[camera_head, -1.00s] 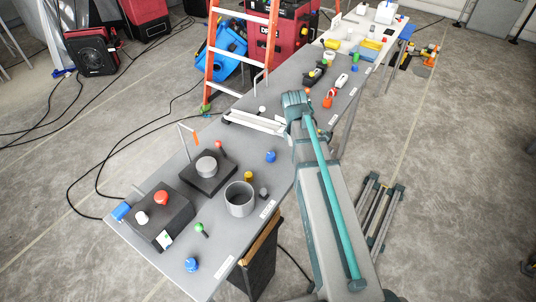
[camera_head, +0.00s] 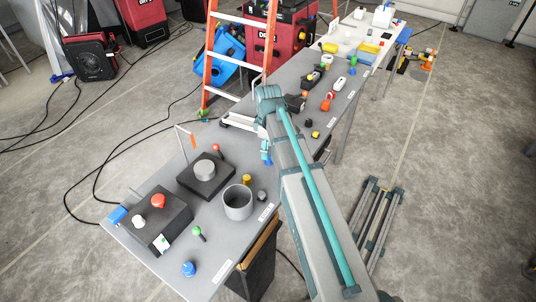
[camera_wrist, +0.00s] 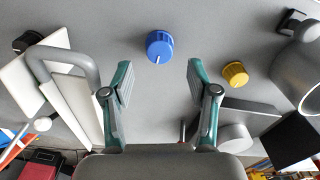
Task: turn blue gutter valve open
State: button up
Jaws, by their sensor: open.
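A round blue knob (camera_wrist: 160,45) with a pale pointer line stands on the grey table, beyond my fingertips and midway between them in the wrist view. In the head view this blue knob (camera_head: 267,160) is partly covered by my gripper (camera_head: 266,147). My gripper (camera_wrist: 158,76) is open, with nothing between its teal fingers. I cannot see contact with the knob. A white gutter-like piece (camera_head: 238,121) lies behind the gripper, and its pale parts (camera_wrist: 70,105) fill the left of the wrist view. Another blue knob (camera_head: 189,269) stands at the table's near end.
A yellow knob (camera_wrist: 235,73) and a grey cup (camera_wrist: 300,75) stand right of the blue knob. A black box (camera_head: 206,178) with a grey knob and a dark control box (camera_head: 153,222) stand nearer on the table (camera_head: 226,245). An orange ladder (camera_head: 207,70) is behind.

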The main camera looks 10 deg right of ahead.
jog(key=shift+f+p, duration=0.4)
jog(key=shift+f, duration=1.75)
grip_shut()
